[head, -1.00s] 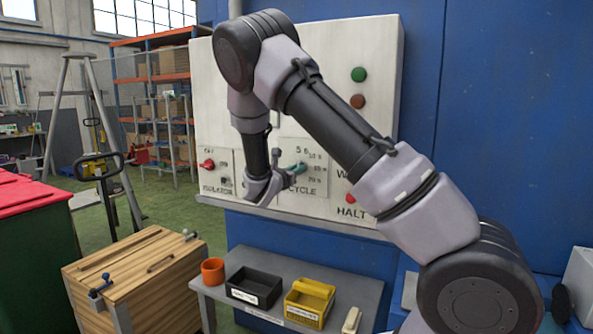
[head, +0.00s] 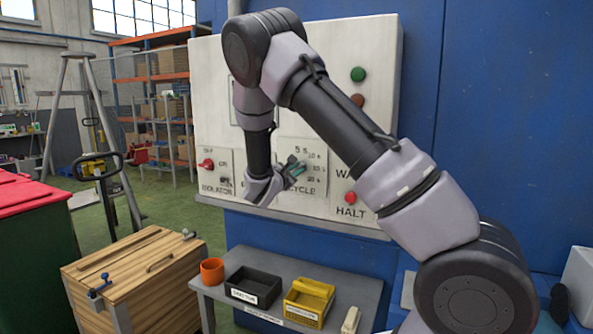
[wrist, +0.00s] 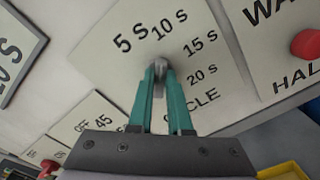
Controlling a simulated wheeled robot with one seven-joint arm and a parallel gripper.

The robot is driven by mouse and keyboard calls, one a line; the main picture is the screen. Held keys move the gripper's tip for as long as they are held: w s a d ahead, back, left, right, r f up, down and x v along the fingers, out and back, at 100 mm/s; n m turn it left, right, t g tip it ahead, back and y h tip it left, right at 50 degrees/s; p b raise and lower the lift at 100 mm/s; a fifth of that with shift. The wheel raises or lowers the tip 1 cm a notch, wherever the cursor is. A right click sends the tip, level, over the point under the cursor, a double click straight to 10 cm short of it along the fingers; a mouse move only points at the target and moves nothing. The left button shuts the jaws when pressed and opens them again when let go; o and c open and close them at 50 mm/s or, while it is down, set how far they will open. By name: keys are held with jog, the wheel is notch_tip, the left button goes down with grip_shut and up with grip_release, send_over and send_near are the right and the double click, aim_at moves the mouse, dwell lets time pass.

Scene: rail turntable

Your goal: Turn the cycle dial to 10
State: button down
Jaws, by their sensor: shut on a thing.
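The cycle dial sits on a pale plate (wrist: 112,38) marked 5 s, 10 s, 15 s and 20 s. In the wrist view its grey knob (wrist: 160,68) is between the teal fingertips of my gripper (wrist: 160,76), which is shut on it. The visible end of the knob points up toward the side of the 5 s and 10 s marks; its exact setting is hard to tell. In the head view my gripper (head: 296,171) is at the dial plate (head: 317,185), and the knob is mostly hidden by the fingers.
The red isolator switch (head: 206,164) is left of the dial. A red HALT button (head: 350,198), a green lamp (head: 358,74) and a brown-red lamp (head: 357,102) are to the right. Below, a grey bench (head: 352,290) holds an orange cup (head: 212,271), a black bin (head: 254,286) and a yellow bin (head: 309,302).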

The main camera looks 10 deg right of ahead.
jog(key=shift+f, duration=0.1)
dwell(0.5)
jog(key=c, duration=0.8)
grip_release()
jog(key=shift+c, duration=0.2)
jog(key=v, duration=1.1)
jog(key=shift+d, duration=0.1)
